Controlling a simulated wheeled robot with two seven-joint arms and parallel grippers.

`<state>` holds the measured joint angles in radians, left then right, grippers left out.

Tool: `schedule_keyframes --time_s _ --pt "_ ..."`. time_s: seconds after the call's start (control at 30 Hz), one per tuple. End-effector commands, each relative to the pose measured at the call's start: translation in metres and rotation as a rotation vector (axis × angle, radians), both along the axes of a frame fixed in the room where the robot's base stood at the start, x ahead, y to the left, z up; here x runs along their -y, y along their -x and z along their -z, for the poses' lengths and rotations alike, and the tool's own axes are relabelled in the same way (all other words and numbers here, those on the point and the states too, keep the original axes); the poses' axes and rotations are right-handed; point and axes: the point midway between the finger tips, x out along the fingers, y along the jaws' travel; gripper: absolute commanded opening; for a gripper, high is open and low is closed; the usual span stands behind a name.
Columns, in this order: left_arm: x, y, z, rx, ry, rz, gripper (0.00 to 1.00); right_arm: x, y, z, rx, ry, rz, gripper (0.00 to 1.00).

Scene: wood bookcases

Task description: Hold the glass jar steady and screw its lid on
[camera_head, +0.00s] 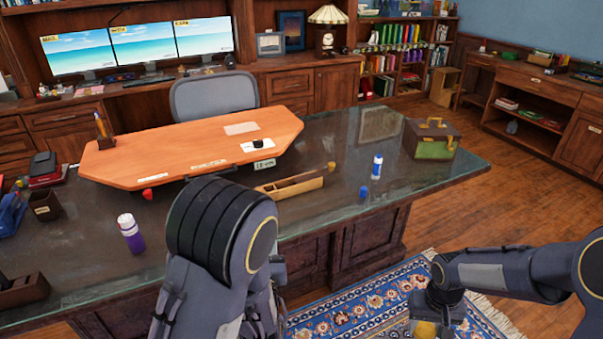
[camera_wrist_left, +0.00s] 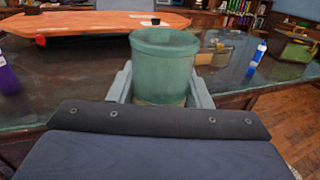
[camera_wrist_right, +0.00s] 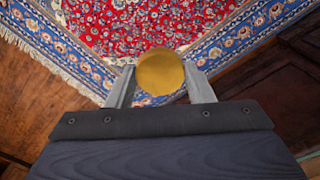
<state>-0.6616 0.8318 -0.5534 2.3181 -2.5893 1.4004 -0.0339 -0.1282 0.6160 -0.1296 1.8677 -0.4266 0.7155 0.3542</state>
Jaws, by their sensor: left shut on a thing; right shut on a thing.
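The glass jar (camera_wrist_left: 165,70) is a greenish, see-through cylinder in the left wrist view, open at the top and standing upright between my fingers. My left gripper (camera_wrist_left: 161,92) is shut on the jar near its lower part. In the head view my own left arm hides that gripper and the jar. The lid (camera_wrist_right: 161,73) is a round gold disc in the right wrist view. My right gripper (camera_wrist_right: 162,84) is shut on the lid and holds it over the rug, apart from the jar. The lid also shows as a yellow patch in the head view (camera_head: 425,329).
The glass-topped desk (camera_head: 340,205) carries a wooden tray (camera_head: 290,186), a purple bottle (camera_head: 131,233), a white-and-blue bottle (camera_head: 377,167) and a green-and-brown box (camera_head: 432,139). A patterned rug (camera_head: 365,302) lies on the floor before the desk.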

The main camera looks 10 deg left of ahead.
Motion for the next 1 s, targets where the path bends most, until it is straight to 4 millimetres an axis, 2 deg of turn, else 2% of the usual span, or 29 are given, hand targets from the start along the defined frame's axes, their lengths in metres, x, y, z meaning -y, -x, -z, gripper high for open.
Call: schedule_keyframes --time_s 0.17,0.5,1.0 --pt "0.013 0.0 0.011 -0.002 -0.004 0.056 0.04 0.0 0.0 0.0 0.0 0.0 -0.001 0.25" --pt "0.075 0.001 0.059 -0.005 -0.005 0.33 0.04 0.0 0.0 0.0 0.0 0.0 -0.001 0.25" --pt "0.136 0.001 0.106 -0.003 -0.007 0.608 0.04 0.0 0.0 0.0 0.0 0.0 -0.001 0.25"
